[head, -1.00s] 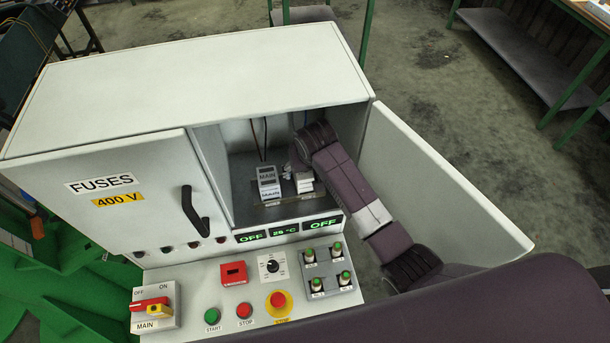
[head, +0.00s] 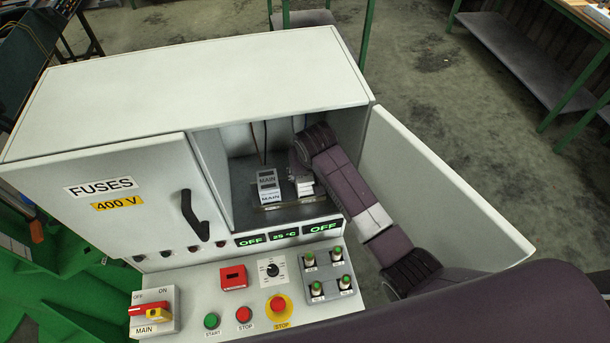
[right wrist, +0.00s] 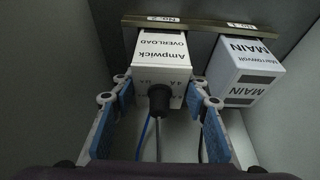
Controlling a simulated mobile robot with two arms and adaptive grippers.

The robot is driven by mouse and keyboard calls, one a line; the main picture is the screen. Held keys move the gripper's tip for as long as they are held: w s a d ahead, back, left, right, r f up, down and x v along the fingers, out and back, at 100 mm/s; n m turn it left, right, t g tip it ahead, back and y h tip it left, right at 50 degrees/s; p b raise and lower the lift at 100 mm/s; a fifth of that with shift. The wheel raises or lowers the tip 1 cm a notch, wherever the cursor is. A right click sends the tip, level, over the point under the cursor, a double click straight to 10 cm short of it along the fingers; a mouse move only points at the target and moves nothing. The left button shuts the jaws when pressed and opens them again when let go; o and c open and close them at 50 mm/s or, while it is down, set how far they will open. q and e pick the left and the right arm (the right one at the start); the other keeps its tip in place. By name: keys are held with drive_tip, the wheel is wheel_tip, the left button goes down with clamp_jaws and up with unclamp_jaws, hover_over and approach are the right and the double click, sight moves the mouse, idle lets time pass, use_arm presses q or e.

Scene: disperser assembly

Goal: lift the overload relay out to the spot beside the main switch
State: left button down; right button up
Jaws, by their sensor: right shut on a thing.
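The overload relay (right wrist: 162,52) is a white block labelled "Ampwick OVERLOAD" with a black knob on its near end. In the right wrist view it sits at the rail, left of a white module marked MAIN (right wrist: 245,68). My right gripper (right wrist: 162,92) is shut on the relay, one blue-padded finger on each side. In the head view the relay (head: 304,187) is partly hidden by my right gripper (head: 299,172) inside the open cabinet. The main switch (head: 153,311), red and yellow on a grey box, is at the console's lower left. My left gripper is out of view.
The cabinet's open door (head: 440,190) stands right of my right arm. The closed FUSES door (head: 105,205) is on the left. Buttons, a dial (head: 272,270) and a block of green-topped buttons (head: 329,276) occupy the sloping console. Wires hang behind the modules.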

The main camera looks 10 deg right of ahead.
wheel_tip(320, 180, up, 3)
drive_tip(key=shift+w+b, duration=0.15)
drive_tip(key=shift+b, duration=0.7)
drive_tip(key=s+b, duration=0.5)
drive_tip(key=s, duration=1.3)
drive_tip(key=shift+s+r, duration=0.15)
drive_tip(key=shift+r, duration=0.05)
